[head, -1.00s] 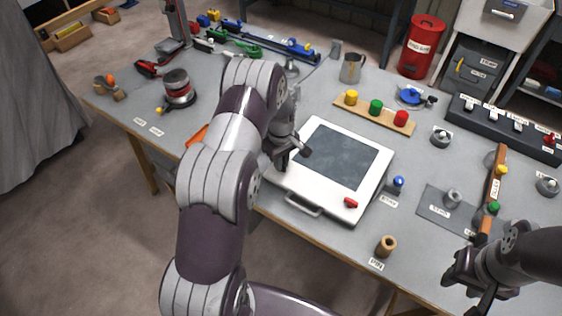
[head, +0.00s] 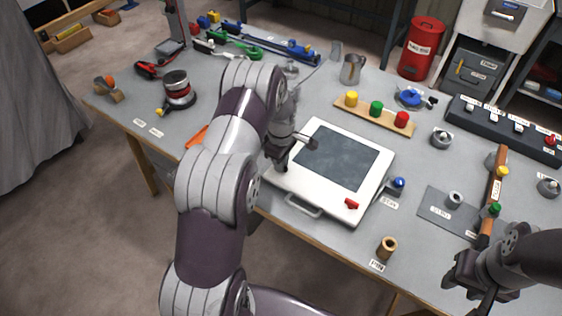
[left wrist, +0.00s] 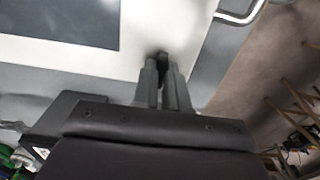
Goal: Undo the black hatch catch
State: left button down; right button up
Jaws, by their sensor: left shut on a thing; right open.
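The white hatch (head: 318,196) with a dark pane (head: 345,158) lies on the bench in the middle of the head view. My left gripper (head: 282,162) is at the hatch's left corner, shut on the black hatch catch. In the left wrist view the black catch (left wrist: 161,57) shows as a small dark piece between the fingertips (left wrist: 162,72), against the white frame. The fingers hide most of it, so its exact angle cannot be told. A red catch (head: 351,204) sits on the hatch's near right corner. My right gripper (head: 468,280) is open and empty at the lower right.
The hatch has a grey handle (head: 303,208) on its near edge. A blue-topped knob (head: 397,184) stands to its right, and a wooden board (head: 388,120) with coloured knobs behind it. A tan cylinder (head: 387,247) stands near the bench's front edge.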

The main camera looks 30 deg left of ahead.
pick_arm(q)
jog(key=c, duration=1.2)
grip_release()
jog(key=shift+o, duration=0.2)
jog(key=shift+r, duration=0.1)
jog(key=shift+r, duration=0.4)
notch_tip(320, 180, up, 12)
jog(key=b, duration=0.1)
jog(key=shift+b, duration=0.4)
jog(key=shift+f, duration=0.1)
